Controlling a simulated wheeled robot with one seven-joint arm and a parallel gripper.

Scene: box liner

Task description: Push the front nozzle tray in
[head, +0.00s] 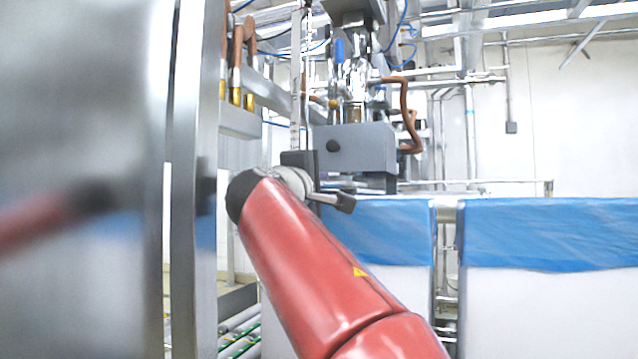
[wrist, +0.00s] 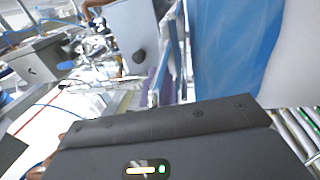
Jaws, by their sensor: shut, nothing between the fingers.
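The front nozzle tray is a grey box (head: 370,143) with a round black knob on its face, in the upper middle of the head view. It also shows in the wrist view (wrist: 128,25), top centre, with its knob facing me. My gripper (head: 343,203) is at the end of my red arm, just below and in front of the tray's lower left part. It is shut and empty. In the head view I cannot tell whether it touches the tray. In the wrist view its dark body fills the bottom and the fingertips are hidden.
Two white boxes with blue liners stand at the right, the nearer one (head: 380,225) below the tray and another (head: 550,235) beside it. A large metal panel (head: 90,180) fills the left. A second grey box with a knob (wrist: 38,60) shows in the wrist view. Rollers (head: 240,335) lie low.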

